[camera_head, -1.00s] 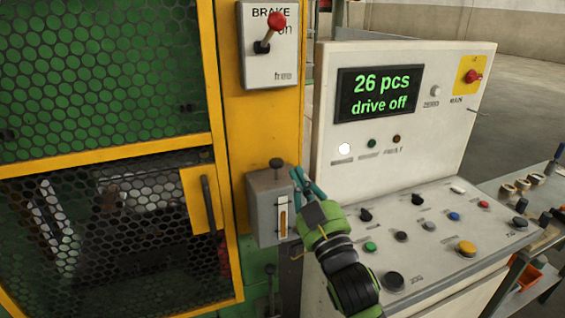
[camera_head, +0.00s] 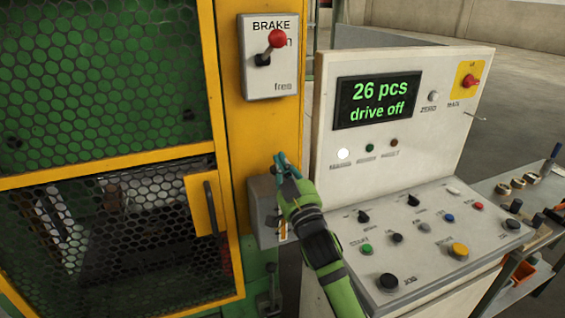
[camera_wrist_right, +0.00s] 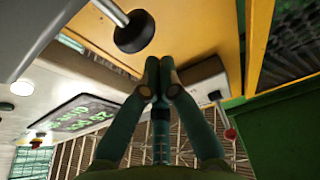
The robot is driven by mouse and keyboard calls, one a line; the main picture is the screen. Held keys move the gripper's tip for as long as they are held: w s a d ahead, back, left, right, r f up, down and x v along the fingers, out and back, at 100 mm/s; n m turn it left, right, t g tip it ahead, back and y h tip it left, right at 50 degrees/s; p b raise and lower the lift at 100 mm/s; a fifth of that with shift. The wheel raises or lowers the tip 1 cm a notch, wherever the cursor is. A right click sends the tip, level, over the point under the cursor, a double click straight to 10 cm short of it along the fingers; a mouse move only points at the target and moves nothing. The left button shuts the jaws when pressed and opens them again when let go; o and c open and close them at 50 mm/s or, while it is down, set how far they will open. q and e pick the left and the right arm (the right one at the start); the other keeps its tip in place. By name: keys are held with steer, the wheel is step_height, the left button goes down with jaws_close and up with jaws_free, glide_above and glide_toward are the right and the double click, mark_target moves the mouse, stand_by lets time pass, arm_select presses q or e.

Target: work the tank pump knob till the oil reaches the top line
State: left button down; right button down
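The grey oil tank (camera_head: 262,232) is fixed to the yellow post, low beside the console. My right gripper (camera_head: 281,160) is at the tank's top and covers most of its front and the knob's usual place in the head view. Only a small orange strip of the sight glass shows; the oil level and top line cannot be read. In the right wrist view, a dark round knob (camera_wrist_right: 134,32) on a pale stem lies just beyond the fingertips, not between them. The fingers (camera_wrist_right: 158,66) are together and look empty. My left gripper is out of view.
The brake box (camera_head: 269,60) with a red-balled lever is above the tank. The console (camera_head: 430,235) with buttons stands close on the right; its display (camera_head: 378,100) reads "26 pcs drive off". A mesh guard (camera_head: 110,75) fills the left.

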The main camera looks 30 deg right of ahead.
steer(key=shift+s+f, duration=0.1)
steer(key=shift+f, duration=0.45)
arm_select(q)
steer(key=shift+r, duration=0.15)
